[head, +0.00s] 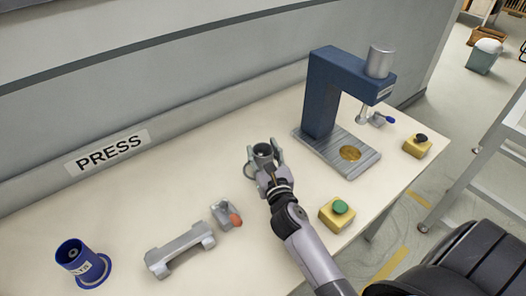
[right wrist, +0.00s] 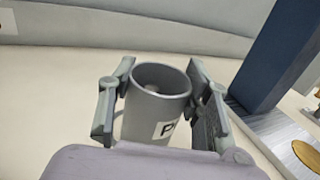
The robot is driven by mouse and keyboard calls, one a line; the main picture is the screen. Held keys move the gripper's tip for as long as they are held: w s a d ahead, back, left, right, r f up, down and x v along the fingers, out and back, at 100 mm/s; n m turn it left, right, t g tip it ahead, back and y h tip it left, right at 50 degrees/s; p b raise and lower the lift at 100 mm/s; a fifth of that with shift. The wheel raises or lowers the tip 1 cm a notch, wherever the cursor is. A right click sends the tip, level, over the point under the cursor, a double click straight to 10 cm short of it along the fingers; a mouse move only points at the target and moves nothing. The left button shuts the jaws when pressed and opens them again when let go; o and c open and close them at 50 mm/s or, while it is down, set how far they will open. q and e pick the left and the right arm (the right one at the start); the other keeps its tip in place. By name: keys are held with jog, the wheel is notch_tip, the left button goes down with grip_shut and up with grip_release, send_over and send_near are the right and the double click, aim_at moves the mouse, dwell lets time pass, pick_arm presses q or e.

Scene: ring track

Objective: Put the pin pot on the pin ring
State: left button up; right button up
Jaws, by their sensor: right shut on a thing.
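The pin pot (head: 263,151) is a grey open cup, held upright over the table near its middle. My right gripper (head: 263,162) is shut on it, with a finger on each side. In the right wrist view the pot (right wrist: 158,100) stands between the fingers, with its open rim up and a white label that begins with "P". Its inside looks empty, except for a small pale spot. I cannot make out a pin ring in either view. My left gripper is not in view.
A blue press (head: 325,92) with a gold disc (head: 350,153) stands right of the pot. A green-button box (head: 338,213) and a black-button box (head: 416,147) are nearby. Left are a clamp with an orange tip (head: 227,214), a grey bracket (head: 180,251) and a blue pot (head: 80,262).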

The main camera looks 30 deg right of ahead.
jog(key=o, duration=1.5)
jog(key=shift+c, duration=0.2)
jog(key=shift+r, duration=0.15)
jog(key=b+v, duration=0.2)
jog(key=v, duration=1)
